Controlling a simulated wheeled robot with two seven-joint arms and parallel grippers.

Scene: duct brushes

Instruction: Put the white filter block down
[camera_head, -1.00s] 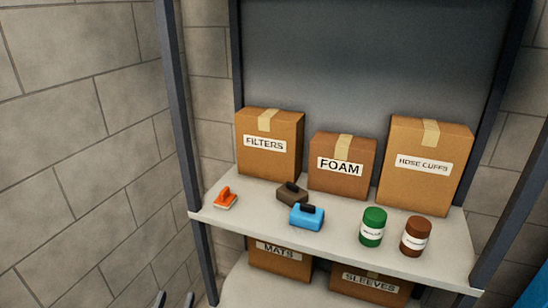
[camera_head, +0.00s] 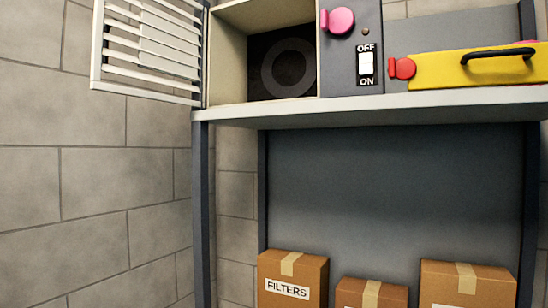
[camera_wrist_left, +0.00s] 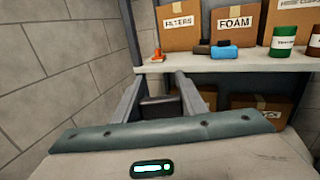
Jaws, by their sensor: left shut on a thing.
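In the head view neither gripper shows. An open compartment (camera_head: 228,55) on the upper shelf holds a dark round opening (camera_head: 288,65); its white louvred door (camera_head: 150,50) stands open to the left.
A blue block (camera_wrist_left: 224,52), a brown block (camera_wrist_left: 203,47), an orange brush (camera_wrist_left: 157,55) and a green jar (camera_wrist_left: 283,40) stand on the lower shelf board. The FILTERS box (camera_head: 290,280) is behind. A grey switch panel (camera_head: 345,60) and yellow case (camera_head: 450,70) adjoin the compartment.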

